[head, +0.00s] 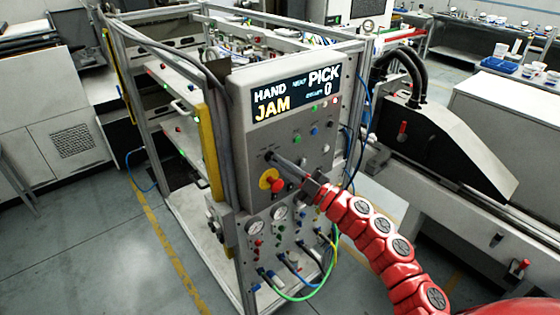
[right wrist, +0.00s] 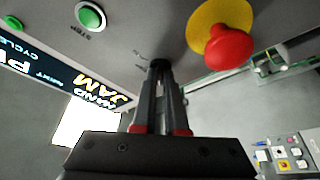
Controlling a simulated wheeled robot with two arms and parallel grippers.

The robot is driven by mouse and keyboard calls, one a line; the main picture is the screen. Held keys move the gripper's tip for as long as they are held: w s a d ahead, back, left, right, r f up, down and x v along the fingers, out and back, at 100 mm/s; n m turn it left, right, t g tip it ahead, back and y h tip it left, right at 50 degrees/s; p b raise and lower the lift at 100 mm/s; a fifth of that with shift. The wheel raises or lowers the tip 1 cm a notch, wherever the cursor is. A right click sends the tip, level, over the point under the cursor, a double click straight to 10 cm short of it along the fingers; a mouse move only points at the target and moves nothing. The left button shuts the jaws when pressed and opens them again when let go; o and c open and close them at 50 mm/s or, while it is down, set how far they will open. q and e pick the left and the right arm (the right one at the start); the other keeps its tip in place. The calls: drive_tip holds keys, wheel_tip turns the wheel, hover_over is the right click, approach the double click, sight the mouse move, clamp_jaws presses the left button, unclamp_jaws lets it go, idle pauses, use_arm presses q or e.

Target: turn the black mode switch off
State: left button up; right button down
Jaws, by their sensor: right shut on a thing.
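The black mode switch (right wrist: 159,62) is a small dark knob on the grey control panel (head: 240,143). In the right wrist view it sits between the tips of my right gripper (right wrist: 160,75), whose two long grey fingers are shut on it. In the head view my right gripper (head: 274,158) reaches in from the lower right, its fingertips against the panel above the emergency stop. The fingertips mostly cover the switch, so its exact angle cannot be told. My left gripper is not in view.
A red emergency stop button on a yellow plate (head: 266,180) is close below the fingers. The panel's display (head: 295,92) reads HAND, JAM, PICK and 0. Small coloured buttons sit right of the fingers. Gauges (head: 253,227) and hoses are lower down.

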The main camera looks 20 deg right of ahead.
drive_tip(key=shift+d+r+n+g+y+p, duration=0.15)
drive_tip(key=shift+n+g+p, duration=0.45)
drive_tip(key=shift+n, duration=0.7)
drive_tip(key=shift+a+r+n+g+y+p, duration=0.15)
drive_tip(key=shift+n+g+p, duration=0.4)
drive_tip(key=shift+n, duration=0.75)
drive_tip(key=shift+d+f, duration=0.1)
drive_tip(key=shift+f, duration=0.05)
drive_tip(key=c, duration=1)
unclamp_jaws()
drive_tip(key=shift+o, duration=0.2)
drive_tip(key=shift+s+d+f, duration=0.15)
drive_tip(key=shift+s+d, duration=0.2)
drive_tip(key=shift+d, duration=0.05)
drive_tip(key=b+v, duration=0.5)
drive_tip(key=v, duration=1.1)
drive_tip(key=shift+s, duration=0.2)
